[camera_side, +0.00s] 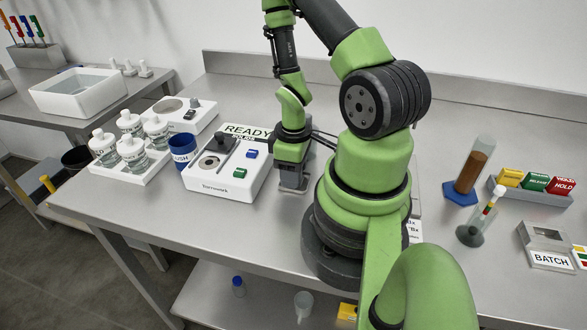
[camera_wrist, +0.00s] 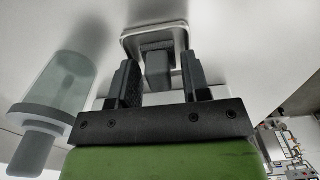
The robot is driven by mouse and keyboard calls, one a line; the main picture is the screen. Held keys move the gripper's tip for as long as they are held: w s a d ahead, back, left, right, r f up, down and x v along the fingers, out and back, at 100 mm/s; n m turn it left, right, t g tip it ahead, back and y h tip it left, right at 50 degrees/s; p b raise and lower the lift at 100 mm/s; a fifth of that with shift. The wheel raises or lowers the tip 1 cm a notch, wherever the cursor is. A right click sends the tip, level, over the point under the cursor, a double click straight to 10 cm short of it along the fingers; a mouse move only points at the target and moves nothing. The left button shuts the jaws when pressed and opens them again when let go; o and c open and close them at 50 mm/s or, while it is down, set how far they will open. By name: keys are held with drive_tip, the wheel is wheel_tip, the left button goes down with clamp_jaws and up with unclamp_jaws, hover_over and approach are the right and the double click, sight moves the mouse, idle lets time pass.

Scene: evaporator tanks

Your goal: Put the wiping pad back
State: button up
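A dark grey block, which looks like the wiping pad (camera_wrist: 157,68), is in the wrist view between my gripper's fingers. It sits at a shallow pale metal tray (camera_wrist: 128,42); whether it touches the tray floor I cannot tell. My gripper (camera_wrist: 160,84) has its two black fingers apart, one on each side of the block, with a narrow gap seeming to show on both sides. In the side view my gripper (camera_side: 293,180) points down, low over the bench beside the white READY unit. The pad is not clearly visible there.
The white READY unit (camera_side: 228,172) stands just left of my gripper, with a blue cup (camera_side: 183,150) and white-capped bottles (camera_side: 132,150) further left. A clear vessel (camera_wrist: 60,85) is close at left in the wrist view. Bench behind is clear.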

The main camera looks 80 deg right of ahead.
drive_tip(key=shift+r, duration=0.15)
drive_tip(key=w+a+r+m+t, duration=0.1)
drive_tip(key=w+a+r+t, duration=0.15)
drive_tip(key=r, duration=0.85)
drive_tip(key=w+a+r+m+t, duration=0.15)
drive_tip(key=a+r, duration=0.25)
drive_tip(key=r, duration=0.7)
drive_tip(key=s+a+r+m+t+y, duration=0.1)
drive_tip(key=s+a+r+t+y, duration=0.1)
drive_tip(key=a+r, duration=0.6)
drive_tip(key=shift+s+a+t, duration=0.4)
drive_tip(key=shift+s+t, duration=0.2)
drive_tip(key=shift+s, duration=0.2)
